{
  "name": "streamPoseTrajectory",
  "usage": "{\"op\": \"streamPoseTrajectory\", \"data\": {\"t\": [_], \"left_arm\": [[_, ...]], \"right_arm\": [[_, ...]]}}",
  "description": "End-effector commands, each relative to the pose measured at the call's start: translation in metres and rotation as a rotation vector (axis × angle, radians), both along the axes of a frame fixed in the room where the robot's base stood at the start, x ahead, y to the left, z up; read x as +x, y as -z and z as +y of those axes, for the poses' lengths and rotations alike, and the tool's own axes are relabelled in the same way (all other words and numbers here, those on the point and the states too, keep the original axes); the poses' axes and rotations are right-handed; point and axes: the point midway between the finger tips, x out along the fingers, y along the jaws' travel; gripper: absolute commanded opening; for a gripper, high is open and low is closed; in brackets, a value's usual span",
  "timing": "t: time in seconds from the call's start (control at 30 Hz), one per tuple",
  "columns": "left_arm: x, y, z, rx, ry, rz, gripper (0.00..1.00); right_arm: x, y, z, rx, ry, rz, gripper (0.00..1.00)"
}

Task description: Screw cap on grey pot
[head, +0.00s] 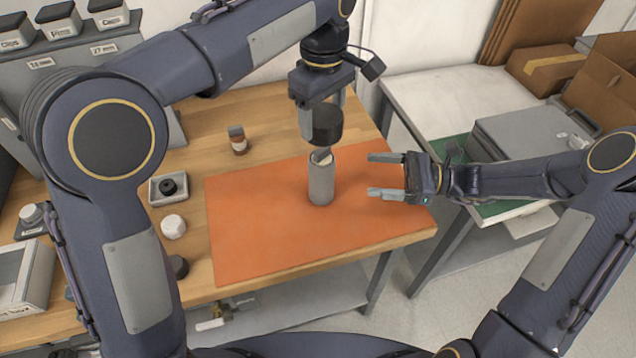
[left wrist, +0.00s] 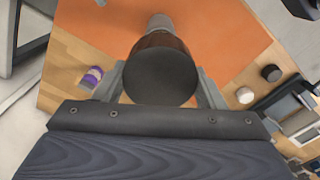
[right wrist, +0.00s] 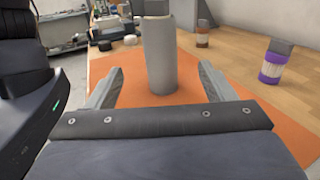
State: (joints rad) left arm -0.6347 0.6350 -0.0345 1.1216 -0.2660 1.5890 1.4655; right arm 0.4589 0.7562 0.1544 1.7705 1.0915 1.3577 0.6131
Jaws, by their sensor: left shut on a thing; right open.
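The grey pot (head: 321,184) stands upright on the orange mat (head: 262,228). My left gripper (head: 323,108) is shut on the black cap (head: 325,128) and holds it above the pot's mouth. In the left wrist view the cap (left wrist: 160,76) sits between the two fingers, with part of the grey pot (left wrist: 160,22) beyond it. My right gripper (head: 385,177) is open and empty, to the right of the pot, with its fingers pointing at it. In the right wrist view the pot (right wrist: 160,60) stands beyond and between the open fingers (right wrist: 157,88).
A small brown-and-grey bottle (head: 238,140) stands behind the mat. A tray with a black piece (head: 168,188), a white cap (head: 173,227) and a dark cap (head: 178,267) lie left of it. A purple-banded jar (right wrist: 272,62) shows in the right wrist view.

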Motion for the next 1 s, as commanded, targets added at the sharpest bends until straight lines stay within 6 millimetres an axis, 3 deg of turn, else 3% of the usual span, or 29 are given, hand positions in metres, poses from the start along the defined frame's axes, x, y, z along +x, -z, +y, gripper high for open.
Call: {"op": "streamPoseTrajectory", "data": {"t": [0.23, 0.7, 1.0], "left_arm": [[0.000, 0.000, 0.001, 0.000, 0.000, 0.000, 0.42], [0.000, 0.000, 0.001, 0.000, 0.001, 0.000, 0.42], [0.000, 0.000, 0.001, 0.000, 0.001, 0.000, 0.42]], "right_arm": [[0.001, 0.000, 0.020, 0.000, -0.004, 0.000, 0.76], [0.007, 0.000, 0.102, -0.001, -0.004, 0.000, 0.76], [0.009, 0.000, 0.120, -0.001, -0.001, -0.001, 0.76]]}}
